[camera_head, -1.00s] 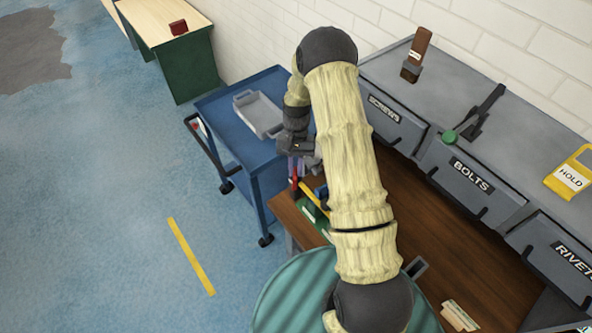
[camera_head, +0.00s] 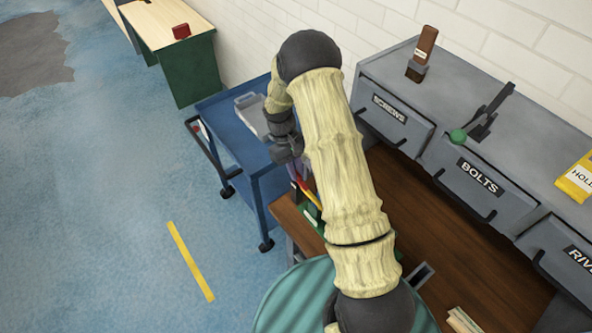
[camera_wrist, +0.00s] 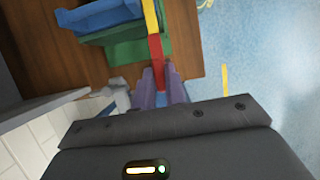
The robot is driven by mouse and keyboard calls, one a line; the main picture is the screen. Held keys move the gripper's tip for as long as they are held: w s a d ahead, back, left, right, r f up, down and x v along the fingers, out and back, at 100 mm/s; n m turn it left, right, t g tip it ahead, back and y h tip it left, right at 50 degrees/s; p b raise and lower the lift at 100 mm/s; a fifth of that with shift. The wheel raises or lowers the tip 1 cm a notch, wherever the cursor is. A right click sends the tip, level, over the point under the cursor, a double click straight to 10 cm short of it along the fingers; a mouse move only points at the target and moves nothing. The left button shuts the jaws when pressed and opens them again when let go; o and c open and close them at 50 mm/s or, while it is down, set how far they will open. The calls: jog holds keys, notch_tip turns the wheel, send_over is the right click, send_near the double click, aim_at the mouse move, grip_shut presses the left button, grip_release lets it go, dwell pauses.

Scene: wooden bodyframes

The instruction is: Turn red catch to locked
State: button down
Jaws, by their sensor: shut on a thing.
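The red catch (camera_wrist: 158,58) shows in the wrist view as a narrow red piece in line with a yellow strip (camera_wrist: 150,16). It crosses a green base (camera_wrist: 125,48) beside a blue block (camera_wrist: 98,16). My gripper (camera_wrist: 160,86), with purple fingers, is shut on the near red end. In the head view my gripper (camera_head: 297,170) is at the left end of the wooden bench, partly behind my arm. A little red (camera_head: 304,186) and yellow (camera_head: 313,198) show just below it. Any lock marking is hidden or too small to read.
A blue cart (camera_head: 240,135) with a grey tray (camera_head: 252,116) stands close left of the bench (camera_head: 440,250). Grey drawers (camera_head: 470,178) line the wall at right. A teal round top (camera_head: 290,295) is in front. Open floor lies at left.

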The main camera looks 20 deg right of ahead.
dwell(0.4)
jog(key=c, duration=1.4)
grip_release()
jog(key=shift+c, duration=0.2)
jog(key=b+v, duration=0.3)
jog(key=v, duration=1.4)
jog(key=shift+r+b, duration=0.25)
jog(key=shift+b, duration=0.15)
jog(key=s+d+m+t+y, duration=0.1)
jog(key=s+d+m+t, duration=0.2)
jog(key=s, duration=1.9)
jog(key=f+m+t, duration=0.1)
jog(key=t, duration=0.2)
jog(key=shift+s+m+t+y, duration=0.2)
jog(key=shift+m+t+y, duration=0.1)
jog(key=shift+t+y, duration=0.1)
